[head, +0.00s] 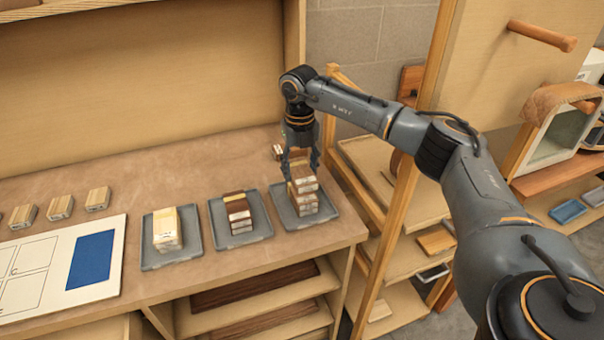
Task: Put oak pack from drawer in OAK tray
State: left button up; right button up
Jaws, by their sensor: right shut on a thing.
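My right gripper (301,168) points down over the rightmost grey tray (325,208), with its fingers shut on a small wood-veneer pack (302,184) at the top of a stack. Whether this pack rests on the packs below or is just above them is hard to tell. The middle tray (260,229) holds a stack of packs (238,213) with dark brown tops. The left tray (152,263) holds a stack of pale yellow packs (168,229). I cannot read any tray label, so which is OAK is unclear. No open drawer is visible. My left gripper is out of view.
Several light packs (60,207) lie in a row at the left of the bench. A white board with a blue rectangle (91,260) lies before them. A small pack (278,152) sits behind the right tray. A wooden post (385,240) and shelves stand to the right.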

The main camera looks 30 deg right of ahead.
aim_at(302, 177)
jog(key=shift+w+d+f, duration=0.35)
jog(key=shift+f, duration=0.25)
jog(key=shift+w+d+f, duration=0.3)
jog(key=shift+w+f, duration=0.05)
jog(key=shift+f, duration=0.2)
jog(key=f+p, duration=0.2)
jog(key=shift+w+d+f, duration=0.1)
jog(key=shift+d+f, duration=0.1)
jog(key=shift+f, duration=0.6)
jog(key=shift+f, duration=0.15)
jog(key=o, duration=1.2)
